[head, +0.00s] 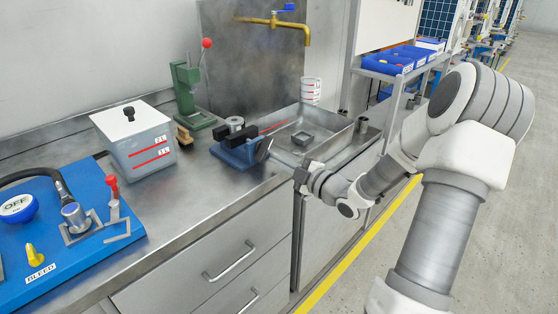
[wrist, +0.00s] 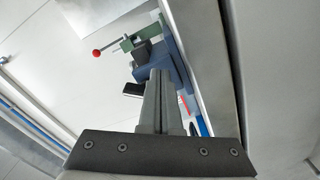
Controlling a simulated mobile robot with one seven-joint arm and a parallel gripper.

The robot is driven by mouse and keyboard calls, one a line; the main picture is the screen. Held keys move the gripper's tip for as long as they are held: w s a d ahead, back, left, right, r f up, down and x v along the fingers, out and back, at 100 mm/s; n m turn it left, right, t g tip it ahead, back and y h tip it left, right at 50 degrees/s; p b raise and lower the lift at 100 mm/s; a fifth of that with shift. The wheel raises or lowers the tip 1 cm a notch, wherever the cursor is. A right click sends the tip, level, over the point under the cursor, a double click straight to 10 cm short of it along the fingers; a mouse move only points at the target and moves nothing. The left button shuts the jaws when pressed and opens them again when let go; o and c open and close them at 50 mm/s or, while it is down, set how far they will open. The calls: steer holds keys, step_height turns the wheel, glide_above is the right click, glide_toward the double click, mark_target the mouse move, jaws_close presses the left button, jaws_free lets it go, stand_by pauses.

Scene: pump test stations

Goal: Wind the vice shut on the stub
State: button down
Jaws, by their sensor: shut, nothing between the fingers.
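The blue vice (head: 236,155) stands on the steel bench beside the sink. Its dark jaws (head: 240,138) are on top, and a grey bar (head: 263,150) shows at its near right end. A grey round piece (head: 235,123) shows at the jaws; I cannot tell whether it is the stub or whether the jaws touch it. My gripper (head: 300,178) is shut and empty, in front of the vice and to its right, near the bench edge, apart from it. In the wrist view the shut fingers (wrist: 159,80) point towards the vice (wrist: 172,62) and hide part of it.
A green press (head: 188,92) with a red knob stands behind the vice. A lidded steel box (head: 135,146) is to the left. A sink (head: 338,140) with a brass tap (head: 275,22) lies to the right. A blue pump board (head: 110,250) is at front left. Bare bench lies between.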

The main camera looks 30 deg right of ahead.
steer(key=shift+w+d+f+b, duration=0.1)
steer(key=shift+d+f+b, duration=0.1)
steer(key=shift+f+b, duration=0.2)
steer(key=v, duration=0.6)
steer(key=shift+r, duration=0.1)
stand_by(0.3)
